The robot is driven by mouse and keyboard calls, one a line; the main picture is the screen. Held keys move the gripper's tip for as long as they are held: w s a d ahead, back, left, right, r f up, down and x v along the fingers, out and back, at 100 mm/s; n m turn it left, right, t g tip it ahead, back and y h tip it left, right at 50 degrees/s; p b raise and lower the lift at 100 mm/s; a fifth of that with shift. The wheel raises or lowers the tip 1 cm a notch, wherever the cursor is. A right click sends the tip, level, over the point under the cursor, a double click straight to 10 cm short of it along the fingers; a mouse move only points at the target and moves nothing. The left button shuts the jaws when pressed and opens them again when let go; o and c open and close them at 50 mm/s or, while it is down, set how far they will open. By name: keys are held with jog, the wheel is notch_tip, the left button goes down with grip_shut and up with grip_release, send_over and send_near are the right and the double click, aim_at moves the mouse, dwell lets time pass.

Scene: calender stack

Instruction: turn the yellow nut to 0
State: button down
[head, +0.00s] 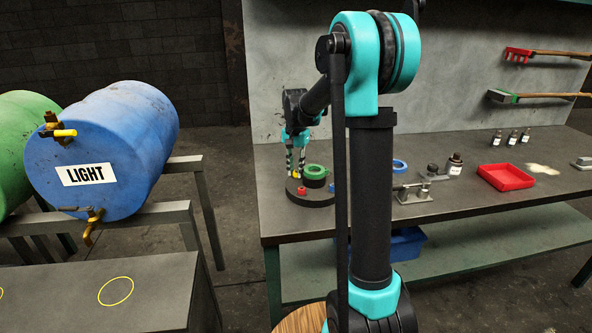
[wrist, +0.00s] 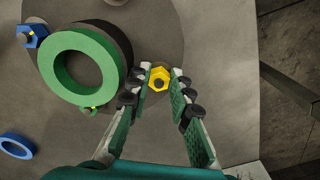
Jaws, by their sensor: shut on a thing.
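The yellow nut (wrist: 160,75) sits around a dark bolt end on a round dark plate (head: 318,196). It shows small in the head view (head: 295,176). My gripper (wrist: 161,70) reaches down over it, with one fingertip on each side, shut on the nut. In the head view my gripper (head: 296,168) stands at the plate's left part. No 0 mark can be read in either view.
A green ring (wrist: 50,61) lies close left of my gripper. A blue nut (wrist: 39,32) and a blue ring (wrist: 17,135) are farther left. A red piece (head: 302,190) sits on the plate. A red tray (head: 506,180) stands farther right on the bench.

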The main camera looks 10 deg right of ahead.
aim_at(295, 172)
jog(key=shift+w+m, duration=0.1)
jog(key=shift+m, duration=2.2)
jog(key=c, duration=1.4)
grip_release()
jog(key=shift+o, duration=0.2)
jog(key=shift+r, duration=0.15)
jog(key=shift+a+r, duration=0.1)
jog(key=shift+r, duration=3.75)
